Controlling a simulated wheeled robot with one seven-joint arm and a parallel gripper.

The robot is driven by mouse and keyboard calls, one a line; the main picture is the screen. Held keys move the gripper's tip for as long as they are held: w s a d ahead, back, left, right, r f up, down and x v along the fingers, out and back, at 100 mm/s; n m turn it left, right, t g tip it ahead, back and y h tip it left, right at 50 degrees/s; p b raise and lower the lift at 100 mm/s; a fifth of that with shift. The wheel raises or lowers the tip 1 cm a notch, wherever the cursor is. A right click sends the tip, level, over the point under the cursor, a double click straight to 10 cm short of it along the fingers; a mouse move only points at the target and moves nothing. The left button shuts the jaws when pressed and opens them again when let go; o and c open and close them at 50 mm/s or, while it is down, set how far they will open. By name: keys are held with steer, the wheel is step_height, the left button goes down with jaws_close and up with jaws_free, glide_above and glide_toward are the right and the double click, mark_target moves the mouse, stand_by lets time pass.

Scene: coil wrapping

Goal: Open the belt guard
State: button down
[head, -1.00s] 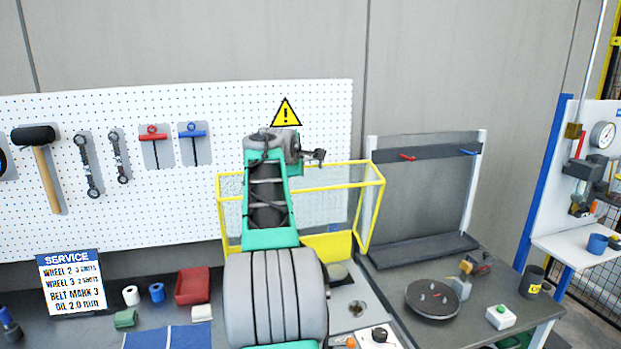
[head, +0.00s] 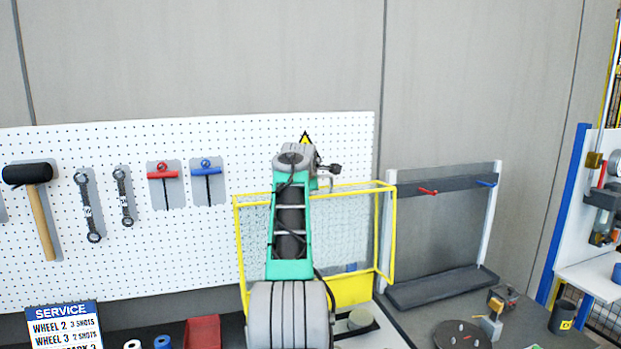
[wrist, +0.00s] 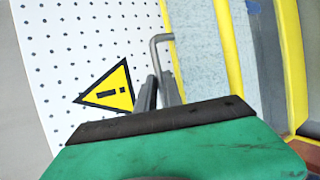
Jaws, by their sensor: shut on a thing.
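My gripper (head: 330,171) is at the guard's top edge, in front of the pegboard. In the wrist view my gripper's two grey fingers (wrist: 158,92) are shut on a grey bent bar (wrist: 163,50), which looks like the guard's handle. My green arm covers part of the guard in the head view.
A white pegboard (head: 100,235) with a mallet, wrenches and T-handled tools stands behind. A yellow warning sign (wrist: 112,92) is close to my gripper in the wrist view. Right of the guard are a dark rack (head: 440,235) and a round dark plate (head: 462,336).

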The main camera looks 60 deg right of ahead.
steer(key=shift+w+a+r, duration=0.1)
steer(key=shift+a+r, duration=0.05)
steer(key=shift+r, duration=0.7)
steer(key=c, duration=1.9)
jaws_free()
steer(key=shift+o, duration=0.8)
steer(key=shift+w+f, duration=0.1)
steer(key=shift+w, duration=0.05)
steer(key=shift+o, duration=1.2)
steer(key=shift+f, duration=0.3)
steer(key=shift+s+f, duration=0.1)
steer(key=shift+s, duration=0.1)
steer(key=b+v, duration=0.3)
steer(key=v, duration=0.3)
steer(key=shift+s+a+b, duration=0.1)
steer(key=shift+a+b, duration=0.2)
steer(key=shift+b, duration=0.05)
steer(key=shift+s+a+r, duration=0.2)
steer(key=shift+a+r, duration=0.15)
steer(key=shift+r, duration=0.05)
